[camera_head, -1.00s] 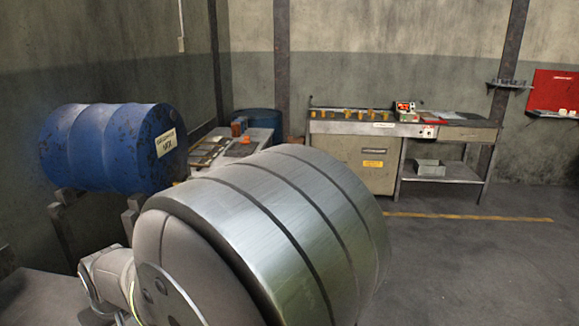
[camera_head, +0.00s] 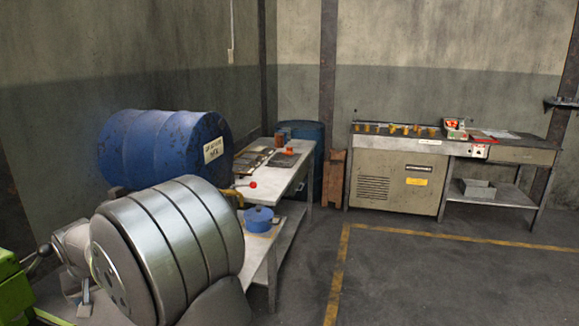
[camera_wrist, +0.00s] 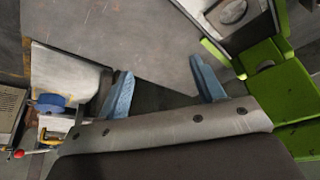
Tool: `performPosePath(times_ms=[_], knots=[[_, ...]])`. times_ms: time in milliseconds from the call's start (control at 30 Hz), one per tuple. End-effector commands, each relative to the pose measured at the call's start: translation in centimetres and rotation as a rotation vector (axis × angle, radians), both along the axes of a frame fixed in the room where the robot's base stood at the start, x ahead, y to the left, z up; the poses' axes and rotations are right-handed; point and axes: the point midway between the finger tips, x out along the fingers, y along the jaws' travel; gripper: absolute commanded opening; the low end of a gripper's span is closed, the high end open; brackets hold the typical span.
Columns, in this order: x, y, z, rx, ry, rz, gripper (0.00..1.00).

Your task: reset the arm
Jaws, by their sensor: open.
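My gripper (camera_wrist: 163,86) shows in the wrist view, with its two blue fingers wide apart and nothing between them. Beyond the fingers are a grey plate-like surface (camera_wrist: 135,35) and darker floor. In the head view my own arm, with its large ribbed metal joint, fills the lower left. The fingers cannot be made out in the head view.
A blue drum (camera_head: 165,145) lies on its side behind my arm. A bench (camera_head: 290,172) with a blue pot (camera_head: 258,218) on its lower level stands beside it. Green machine parts (camera_head: 14,290) are at far left, also in the wrist view (camera_wrist: 262,85). Right floor is clear.

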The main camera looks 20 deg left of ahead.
Motion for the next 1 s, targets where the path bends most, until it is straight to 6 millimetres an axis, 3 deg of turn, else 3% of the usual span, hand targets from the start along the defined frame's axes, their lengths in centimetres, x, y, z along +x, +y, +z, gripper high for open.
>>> performPosePath(times_ms=[200, 567, 767, 933, 1000], knots=[[-0.2, 2.1, -0.2, 0.002, -0.003, -0.016, 0.62], [-0.2, 2.5, -0.1, 0.002, -0.003, -0.02, 0.62], [-0.2, 2.5, -0.1, 0.002, -0.003, -0.02, 0.99], [-0.4, 2.5, 0.0, 0.002, -0.004, -0.015, 1.0], [-1.4, 2.4, 0.7, -0.001, -0.013, 0.026, 1.0]])
